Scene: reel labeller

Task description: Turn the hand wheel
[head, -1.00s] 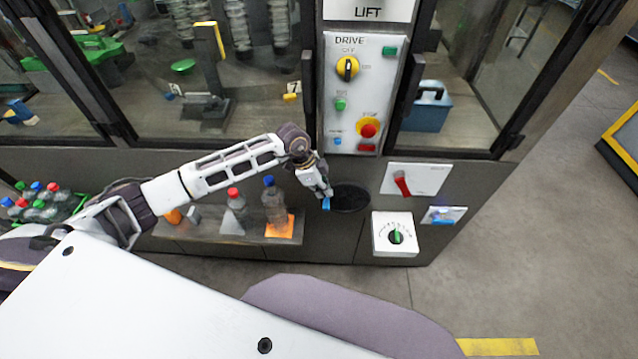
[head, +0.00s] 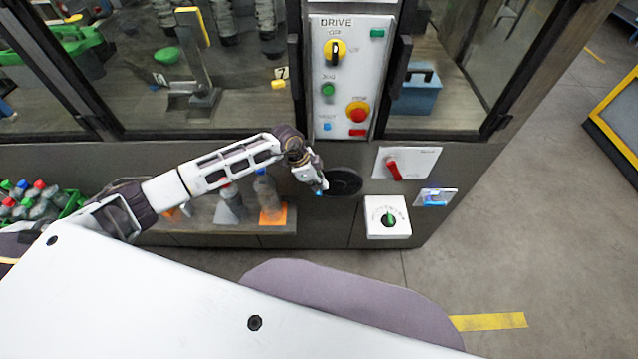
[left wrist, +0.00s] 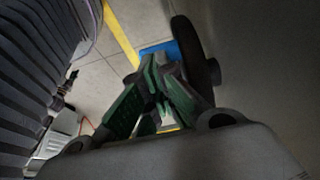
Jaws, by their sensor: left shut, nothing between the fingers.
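The hand wheel (head: 346,182) is a dark round disc on the grey front panel, below the drive panel. In the left wrist view the dark wheel (left wrist: 186,45) shows nearly edge-on, with a hub at its right. My left gripper (head: 320,186) is at the wheel's left edge in the head view. In the left wrist view its green fingers (left wrist: 158,72) are shut and empty, close to the wheel's left side. A blue patch (left wrist: 160,48) shows just beyond the fingertips. I cannot tell whether the fingers touch the wheel. My right gripper is not in view.
A red-handled switch (head: 393,170) and a white dial box (head: 388,217) are right of the wheel. The drive panel (head: 345,75) is above.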

